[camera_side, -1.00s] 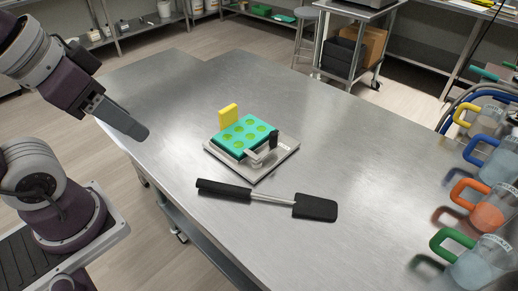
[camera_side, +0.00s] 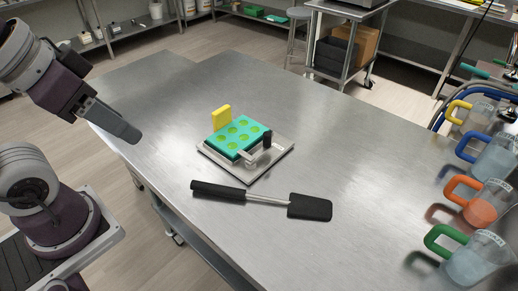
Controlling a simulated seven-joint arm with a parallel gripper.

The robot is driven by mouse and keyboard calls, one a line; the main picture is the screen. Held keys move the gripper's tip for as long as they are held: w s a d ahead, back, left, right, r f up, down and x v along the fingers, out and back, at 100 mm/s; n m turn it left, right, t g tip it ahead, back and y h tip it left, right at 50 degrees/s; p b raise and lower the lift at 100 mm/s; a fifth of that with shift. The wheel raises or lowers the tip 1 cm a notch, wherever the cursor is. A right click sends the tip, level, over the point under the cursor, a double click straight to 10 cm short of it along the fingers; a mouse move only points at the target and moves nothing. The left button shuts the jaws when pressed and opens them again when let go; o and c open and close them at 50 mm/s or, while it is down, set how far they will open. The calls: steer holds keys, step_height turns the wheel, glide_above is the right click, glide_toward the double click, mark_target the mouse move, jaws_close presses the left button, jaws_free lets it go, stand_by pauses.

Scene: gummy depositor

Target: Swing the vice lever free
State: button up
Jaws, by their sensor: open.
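The vice is a flat metal plate (camera_side: 254,172) near the middle of the steel table, with a teal mould (camera_side: 225,143) with several green round cavities on it. A yellow upright block (camera_side: 221,117) stands at the mould's far left edge. The vice lever (camera_side: 267,140) has a black upright handle at the mould's right side, beside a pale metal arm at the mould's near edge. My gripper (camera_side: 135,137) is at the table's left edge, well left of the vice and touching nothing. The gap between its fingers is hard to see from this side.
A black-handled spatula (camera_side: 260,199) lies on the table in front of the vice. Several measuring jugs with coloured handles, including an orange-handled jug (camera_side: 480,202), stand along the right edge. The table's far left part is clear.

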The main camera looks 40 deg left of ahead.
steer(key=shift+c, duration=0.4)
steer(key=shift+w+r, duration=0.15)
steer(key=shift+w, duration=0.1)
steer(key=m+g, duration=0.2)
steer(key=g, duration=0.4)
glide_above(267, 133)
step_height(267, 133, down, 13)
steer(key=shift+f, duration=0.2)
step_height(267, 133, down, 6)
steer(key=shift+r, duration=0.1)
steer(key=shift+f, duration=0.55)
jaws_close()
